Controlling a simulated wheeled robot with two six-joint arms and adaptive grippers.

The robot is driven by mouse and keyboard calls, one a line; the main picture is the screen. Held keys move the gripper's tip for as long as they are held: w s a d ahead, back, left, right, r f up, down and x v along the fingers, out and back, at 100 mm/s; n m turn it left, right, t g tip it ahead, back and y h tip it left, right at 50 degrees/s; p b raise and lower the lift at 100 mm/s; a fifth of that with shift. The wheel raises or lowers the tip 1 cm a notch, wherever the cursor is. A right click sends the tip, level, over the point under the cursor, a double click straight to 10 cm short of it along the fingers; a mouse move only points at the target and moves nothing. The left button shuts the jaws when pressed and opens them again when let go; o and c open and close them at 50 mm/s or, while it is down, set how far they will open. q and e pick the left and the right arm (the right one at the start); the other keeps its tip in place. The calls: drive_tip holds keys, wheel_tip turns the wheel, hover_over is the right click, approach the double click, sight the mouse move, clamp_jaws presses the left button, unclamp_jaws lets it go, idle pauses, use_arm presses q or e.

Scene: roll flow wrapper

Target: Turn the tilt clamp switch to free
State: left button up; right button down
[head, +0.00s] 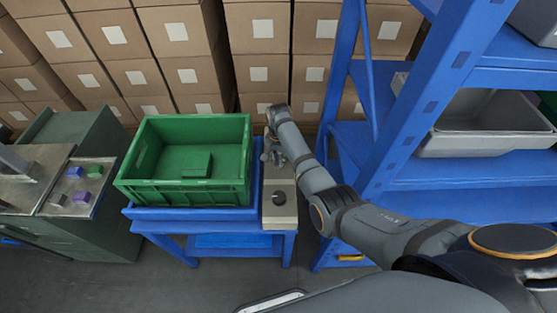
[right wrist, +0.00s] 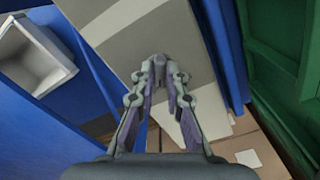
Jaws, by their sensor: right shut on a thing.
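A narrow beige control panel (head: 281,219) stands at the right side of the blue stand. It also shows in the right wrist view (right wrist: 108,22). My right gripper (head: 270,156) is over the far part of this panel. In the right wrist view its fingertips (right wrist: 160,68) are closed together at the panel face, on a small switch that they mostly hide. This seems to be the tilt clamp switch; its setting and any label cannot be read. A round black knob (head: 280,198) sits nearer on the panel, apart from the gripper. My left gripper is not in view.
A green crate (head: 140,194) with a green block (head: 197,165) inside sits on the blue stand (head: 190,227), left of the panel. A blue shelf rack (head: 440,173) with a grey bin (head: 480,145) stands close on the right. Cardboard boxes (head: 262,52) fill the back.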

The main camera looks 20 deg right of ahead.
drive_tip(key=shift+r, duration=0.1)
drive_tip(key=shift+r+n+p, duration=0.1)
drive_tip(key=shift+n+p, duration=0.95)
drive_tip(key=shift+n, duration=0.05)
drive_tip(key=n+p, duration=0.1)
drive_tip(key=n, duration=0.1)
drive_tip(key=shift+n+p, duration=0.3)
drive_tip(key=shift+n, duration=0.1)
drive_tip(key=n+p, duration=0.1)
drive_tip(key=n, duration=0.2)
drive_tip(key=shift+n+p, duration=0.65)
drive_tip(key=shift+n, duration=1.25)
drive_tip(key=c, duration=1.4)
unclamp_jaws()
drive_tip(key=shift+f, duration=0.2)
